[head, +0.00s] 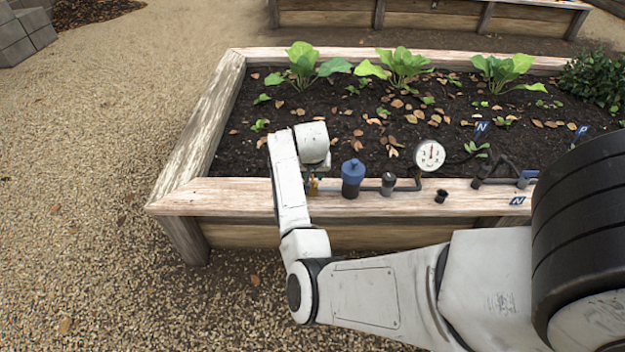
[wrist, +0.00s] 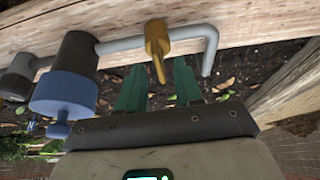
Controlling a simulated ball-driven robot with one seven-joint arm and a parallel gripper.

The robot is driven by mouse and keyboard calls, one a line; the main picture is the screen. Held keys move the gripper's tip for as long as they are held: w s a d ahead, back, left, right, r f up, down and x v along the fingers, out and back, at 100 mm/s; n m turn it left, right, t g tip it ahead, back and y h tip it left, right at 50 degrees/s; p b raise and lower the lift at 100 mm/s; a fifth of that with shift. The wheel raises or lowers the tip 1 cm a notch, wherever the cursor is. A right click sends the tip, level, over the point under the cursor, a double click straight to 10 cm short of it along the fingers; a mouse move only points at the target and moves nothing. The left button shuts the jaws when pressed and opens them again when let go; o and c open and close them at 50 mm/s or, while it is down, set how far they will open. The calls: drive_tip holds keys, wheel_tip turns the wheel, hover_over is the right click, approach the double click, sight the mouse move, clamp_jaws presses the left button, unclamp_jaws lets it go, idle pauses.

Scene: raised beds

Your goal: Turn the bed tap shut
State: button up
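The bed tap (wrist: 157,42) is a brass-yellow fitting on a grey pipe, with a thin lever pointing toward my gripper in the wrist view. A small brass part of it shows in the head view (head: 313,187), at the wooden front rim, partly behind my arm. My gripper (wrist: 160,70) has two green fingers spread apart, one on each side of the lever's end. The lever lies between them with gaps visible; I see no contact. In the head view my arm hides the fingers.
A blue-capped filter (head: 353,178) and a dark cylinder stand on the same pipe, beside the tap. A white gauge (head: 429,156) stands farther right. The raised bed (head: 215,110) holds soil, leaves and seedlings. Gravel (head: 90,200) is clear at left.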

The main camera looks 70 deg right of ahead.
drive_tip(key=shift+x, duration=0.75)
drive_tip(key=shift+c, duration=0.2)
clamp_jaws()
